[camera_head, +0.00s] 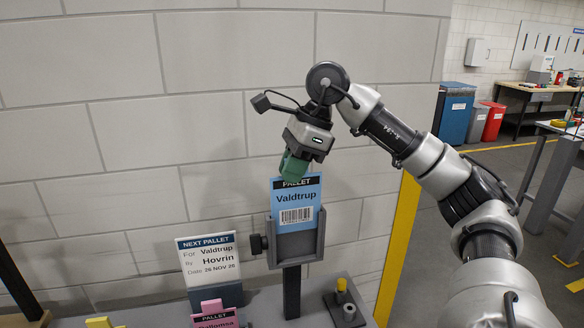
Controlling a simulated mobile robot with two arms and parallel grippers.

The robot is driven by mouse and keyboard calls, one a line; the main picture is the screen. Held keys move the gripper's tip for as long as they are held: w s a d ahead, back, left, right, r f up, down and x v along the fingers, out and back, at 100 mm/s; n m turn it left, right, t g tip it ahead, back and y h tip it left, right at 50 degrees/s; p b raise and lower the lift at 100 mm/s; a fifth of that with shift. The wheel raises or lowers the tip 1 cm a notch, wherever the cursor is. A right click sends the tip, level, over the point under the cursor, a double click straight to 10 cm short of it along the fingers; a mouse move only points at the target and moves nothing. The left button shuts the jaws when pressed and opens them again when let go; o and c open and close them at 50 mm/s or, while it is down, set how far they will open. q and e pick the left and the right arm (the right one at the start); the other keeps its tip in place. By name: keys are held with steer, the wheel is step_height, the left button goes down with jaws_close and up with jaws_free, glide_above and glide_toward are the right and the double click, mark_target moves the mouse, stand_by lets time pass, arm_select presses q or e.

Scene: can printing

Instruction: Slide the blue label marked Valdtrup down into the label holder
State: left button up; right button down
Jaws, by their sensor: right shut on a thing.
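The blue label (297,198) reads "Pallet" and "Valdtrup" and carries a barcode. It stands nearly upright with a slight tilt. My right gripper (293,168), with green fingers, is shut on its top edge from above. The dark grey label holder (296,248) stands on a post just below. The label's lower part lies between the holder's raised sides, and its upper part stands above them. The label's bottom edge is hidden or hard to make out behind the holder's front. My left gripper is not in view.
A "Next pallet" card (209,262) naming Valdtrup and Hovrin stands left of the holder. A pink label (214,317) is at the bottom edge. A dark base with a yellow-tipped peg (341,286) is right of the post. A block wall (130,120) rises close behind.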

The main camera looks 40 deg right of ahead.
mark_target(303, 178)
steer(key=shift+f+b, duration=2.85)
steer(key=shift+f, duration=0.8)
steer(key=c, duration=1.1)
jaws_free()
steer(key=shift+s+r, duration=0.1)
steer(key=shift+d+r, duration=0.1)
steer(key=shift+r, duration=0.2)
steer(key=v, duration=0.4)
steer(key=shift+d+r, duration=0.1)
steer(key=shift+r, duration=0.2)
steer(key=p+v, duration=0.1)
steer(key=v, duration=0.4)
steer(key=shift+s+d+r+p, duration=0.1)
steer(key=shift+s+r+p, duration=0.1)
steer(key=shift+p, duration=0.2)
